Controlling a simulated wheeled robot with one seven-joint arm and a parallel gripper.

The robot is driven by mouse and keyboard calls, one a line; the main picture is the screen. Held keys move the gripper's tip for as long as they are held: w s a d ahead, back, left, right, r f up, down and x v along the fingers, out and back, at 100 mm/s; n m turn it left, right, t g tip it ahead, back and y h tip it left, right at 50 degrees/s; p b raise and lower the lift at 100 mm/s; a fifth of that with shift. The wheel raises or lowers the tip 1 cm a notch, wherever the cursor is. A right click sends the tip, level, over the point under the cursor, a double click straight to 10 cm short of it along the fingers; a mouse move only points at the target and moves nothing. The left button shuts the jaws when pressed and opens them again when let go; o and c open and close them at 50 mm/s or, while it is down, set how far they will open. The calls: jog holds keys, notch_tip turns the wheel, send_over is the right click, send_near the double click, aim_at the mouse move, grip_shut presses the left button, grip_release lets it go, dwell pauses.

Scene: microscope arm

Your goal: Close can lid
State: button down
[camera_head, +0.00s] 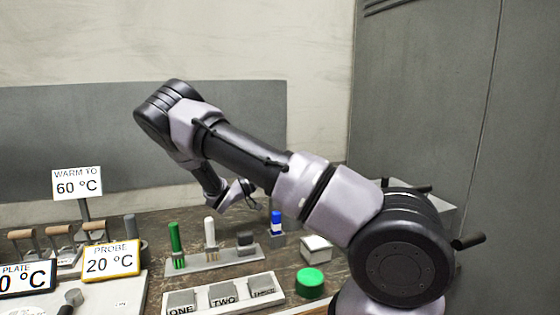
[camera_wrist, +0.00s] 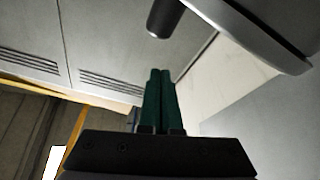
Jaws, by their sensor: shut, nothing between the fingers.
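No can with an open lid can be made out for certain. A round green drum-shaped thing (camera_head: 311,282) sits on the bench at the front, just left of my arm's base; I cannot tell whether it is the can or its lid. My gripper shows in the wrist view (camera_wrist: 160,72), with its two dark green fingers side by side, shut and empty. It points at grey panels with vent slots, with no can in front of it. In the head view my wrist hangs above the back of the bench, and the fingertips are not clear there.
A rack (camera_head: 215,260) holds a green tube (camera_head: 175,238), a white tube (camera_head: 210,233) and a grey piece. A blue bottle (camera_head: 277,222) and a white box (camera_head: 316,247) stand right of it. A tray of labelled blocks (camera_head: 223,296) is in front. Temperature signs (camera_head: 111,261) stand left.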

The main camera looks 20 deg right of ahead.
jog(key=s+f+m, duration=0.1)
jog(key=s+f+m+g, duration=0.1)
jog(key=m, duration=0.1)
jog(key=shift+f+m, duration=0.3)
jog(key=shift+f, duration=0.05)
jog(key=shift+s+f, duration=0.3)
jog(key=shift+f, duration=0.3)
jog(key=shift+f, duration=0.1)
